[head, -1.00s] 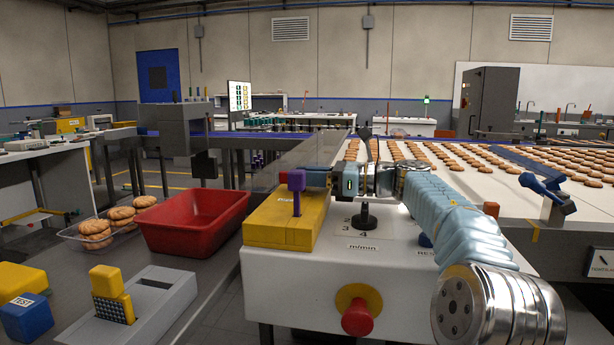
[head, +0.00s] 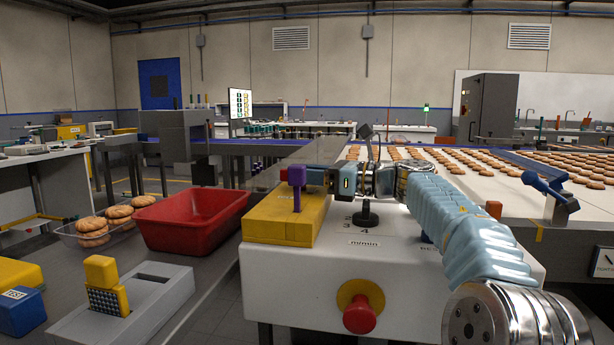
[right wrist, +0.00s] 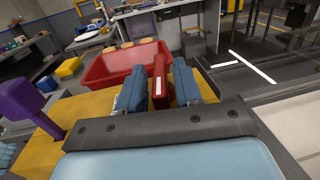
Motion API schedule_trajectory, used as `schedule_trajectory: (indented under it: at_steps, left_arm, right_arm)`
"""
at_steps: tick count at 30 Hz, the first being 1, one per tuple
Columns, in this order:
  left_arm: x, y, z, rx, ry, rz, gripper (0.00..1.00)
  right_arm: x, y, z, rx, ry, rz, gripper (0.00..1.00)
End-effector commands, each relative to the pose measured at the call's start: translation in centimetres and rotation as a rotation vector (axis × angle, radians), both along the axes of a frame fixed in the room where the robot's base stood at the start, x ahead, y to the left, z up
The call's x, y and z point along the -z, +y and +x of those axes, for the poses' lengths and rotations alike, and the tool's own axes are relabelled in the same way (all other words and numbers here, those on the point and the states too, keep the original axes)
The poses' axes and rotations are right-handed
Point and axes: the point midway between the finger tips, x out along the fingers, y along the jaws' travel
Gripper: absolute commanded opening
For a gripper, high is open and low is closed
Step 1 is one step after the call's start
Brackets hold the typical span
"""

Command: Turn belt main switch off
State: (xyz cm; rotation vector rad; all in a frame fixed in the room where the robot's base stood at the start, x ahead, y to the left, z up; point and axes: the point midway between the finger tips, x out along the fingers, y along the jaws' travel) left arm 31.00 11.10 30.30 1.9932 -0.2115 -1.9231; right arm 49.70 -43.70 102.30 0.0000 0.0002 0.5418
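A yellow switch box (head: 285,222) sits on the left end of the white control panel (head: 390,275); it also shows in the right wrist view (right wrist: 95,103). A red handle (right wrist: 159,82) with a small white mark stands over the box. My right gripper (right wrist: 159,85) is at the box, with one blue finger on each side of the red handle. The fingers are very close to it; I cannot tell whether they touch. In the head view my right gripper (head: 320,177) partly hides the handle. A purple lever (head: 297,185) stands upright beside it. My left gripper is out of view.
A red emergency button (head: 359,316) is on the panel front, and a black knob (head: 366,213) on its top. A red bin (head: 190,220) and a clear tray of biscuits (head: 70,240) stand at left. The biscuit conveyor (head: 490,205) lies behind my right arm.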

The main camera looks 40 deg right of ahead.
Motion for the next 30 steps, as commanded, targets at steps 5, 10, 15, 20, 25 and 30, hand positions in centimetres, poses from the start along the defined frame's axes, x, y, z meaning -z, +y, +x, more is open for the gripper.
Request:
schedule_trajectory:
  at_steps: [5, 10, 15, 20, 25, 30]
  left_arm:
    - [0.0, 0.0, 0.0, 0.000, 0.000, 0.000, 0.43]
    - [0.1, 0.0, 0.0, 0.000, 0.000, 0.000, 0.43]
    - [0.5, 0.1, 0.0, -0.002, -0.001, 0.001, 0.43]
    - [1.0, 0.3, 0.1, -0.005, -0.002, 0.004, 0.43]
    - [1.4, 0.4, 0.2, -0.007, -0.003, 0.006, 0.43]
    - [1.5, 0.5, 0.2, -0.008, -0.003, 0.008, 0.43]
  right_arm:
    - [0.0, 0.0, 0.0, 0.000, 0.000, 0.000, 0.40]
    - [0.0, -0.1, -0.2, 0.001, 0.000, 0.000, 0.40]
    - [0.2, -1.3, -2.0, 0.004, -0.001, -0.001, 0.40]
    - [0.2, -3.4, -5.4, 0.005, -0.001, -0.001, 0.40]
    - [0.2, -5.4, -8.8, 0.004, 0.001, -0.001, 0.40]
    - [0.1, -6.7, -11.0, 0.003, 0.000, 0.000, 0.40]
